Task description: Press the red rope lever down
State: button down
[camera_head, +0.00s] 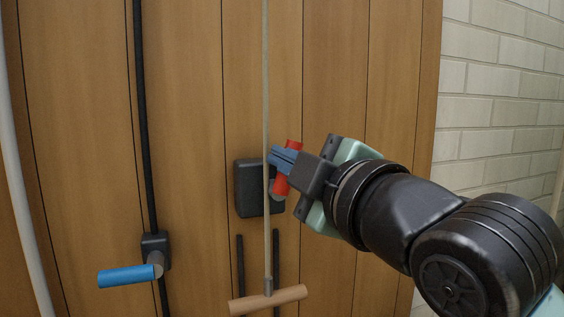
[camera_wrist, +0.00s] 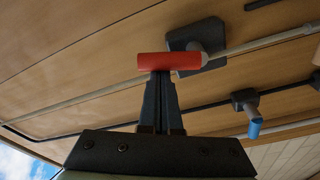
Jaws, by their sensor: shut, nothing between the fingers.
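The red lever handle (camera_head: 281,186) stands out from a dark mounting block (camera_head: 245,190) on the wooden wall. In the wrist view the red handle (camera_wrist: 150,62) lies straight across the tips of my fingers, with its dark block (camera_wrist: 205,33) behind. My gripper (camera_head: 273,157) is shut and empty, with its blue-grey fingers crossing in front of the middle of the red handle. It also shows in the wrist view (camera_wrist: 160,76), with the fingertips at the handle's edge. They look to be touching it or very close; I cannot tell which.
A pale rope (camera_head: 265,90) hangs just left of the fingertips and ends in a wooden crossbar (camera_head: 268,299). A blue lever (camera_head: 128,276) sits lower left on a black cord (camera_head: 141,110). A brick wall (camera_head: 497,90) stands at the right.

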jog(key=d+f+m+b, duration=0.1)
jog(key=m, duration=0.3)
jog(key=w+d+f+m+t+h+b, duration=0.1)
jog(key=d+m, duration=0.1)
jog(key=m, duration=0.3)
jog(key=d+m+b, duration=0.1)
jog(key=m+b, duration=0.1)
jog(key=m, duration=0.2)
jog(key=shift+w+d+f+t+h, duration=0.2)
jog(key=shift+f+t+h, duration=0.1)
jog(key=shift+f, duration=0.1)
dwell(0.6)
notch_tip(320, 180, up, 4)
jog(key=p, duration=0.4)
jog(key=b+v, duration=0.5)
jog(key=v, duration=0.4)
jog(key=shift+s, duration=0.2)
jog(key=shift+w+a+f, duration=0.1)
jog(key=shift+a+f, duration=0.05)
jog(key=shift+a, duration=0.05)
